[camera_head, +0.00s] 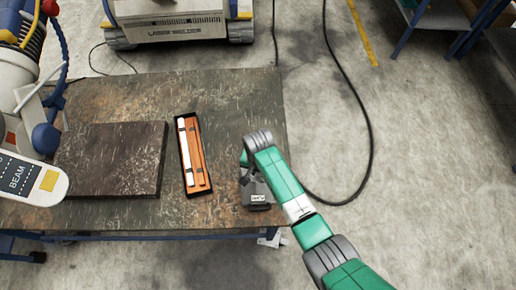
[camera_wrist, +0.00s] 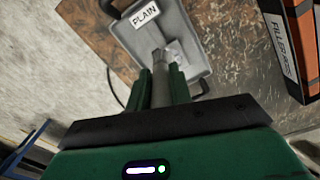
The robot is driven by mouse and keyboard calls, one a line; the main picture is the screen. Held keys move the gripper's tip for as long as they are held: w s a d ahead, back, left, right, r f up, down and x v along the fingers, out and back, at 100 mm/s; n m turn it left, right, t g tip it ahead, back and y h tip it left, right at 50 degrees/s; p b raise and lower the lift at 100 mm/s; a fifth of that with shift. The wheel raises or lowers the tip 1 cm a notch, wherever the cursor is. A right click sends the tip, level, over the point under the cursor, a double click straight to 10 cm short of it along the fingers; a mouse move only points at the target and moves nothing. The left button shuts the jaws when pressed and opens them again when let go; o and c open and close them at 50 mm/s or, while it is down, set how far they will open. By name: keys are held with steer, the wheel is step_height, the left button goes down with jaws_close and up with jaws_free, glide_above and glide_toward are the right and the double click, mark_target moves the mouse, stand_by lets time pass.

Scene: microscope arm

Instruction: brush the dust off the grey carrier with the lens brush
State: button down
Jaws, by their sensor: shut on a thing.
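The grey carrier (camera_wrist: 191,30) is a shallow grey tray with a white label reading PLAIN, seen in the wrist view. In the head view the carrier (camera_head: 257,190) sits at the table's right front, partly under my arm. My gripper (camera_wrist: 160,84) is shut on a grey cylindrical handle, which I take for the lens brush (camera_wrist: 159,66). The brush's far end is over the carrier, by a paler mottled patch. I cannot tell whether it touches, or whether that patch is bristles or dust. In the head view my wrist hides the brush.
A black case with orange inside (camera_head: 201,150) lies left of the carrier; its side reads FILLER RODS in the wrist view (camera_wrist: 287,45). A dark slab (camera_head: 112,158) lies further left. The worn table (camera_head: 240,95) is clear behind the carrier. A laser welder (camera_head: 180,22) stands beyond.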

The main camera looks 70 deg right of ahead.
mark_target(259, 177)
step_height(259, 177, down, 4)
steer(key=b, duration=0.3)
steer(key=shift+r, duration=0.15)
steer(key=shift+w+d+f+b, duration=0.1)
steer(key=shift+d+f+b, duration=0.15)
steer(key=shift+b, duration=0.1)
steer(key=shift+w+d+f+b, duration=0.15)
steer(key=shift+w+d+b, duration=0.25)
steer(key=shift+d+b, duration=0.4)
steer(key=d+b, duration=0.1)
steer(key=w+d+b, duration=0.1)
steer(key=b, duration=0.1)
steer(key=d+b, duration=0.1)
steer(key=shift+w+d, duration=0.25)
steer(key=shift+w, duration=0.1)
steer(key=shift+s+a+r+p, duration=0.25)
steer(key=shift+a+r+p, duration=0.35)
steer(key=shift+p, duration=0.1)
steer(key=shift+s+a+f+p, duration=0.1)
steer(key=shift+s+a+p, duration=0.15)
steer(key=shift+a+p, duration=0.45)
steer(key=a+p, duration=0.1)
steer(key=s+a+p, duration=0.1)
steer(key=a+p, duration=0.1)
steer(key=shift+s+a+p, duration=0.1)
steer(key=shift+s+p, duration=0.2)
steer(key=shift+p, duration=0.1)
step_height(259, 177, up, 8)
steer(key=p, duration=0.7)
steer(key=shift+f, duration=0.2)
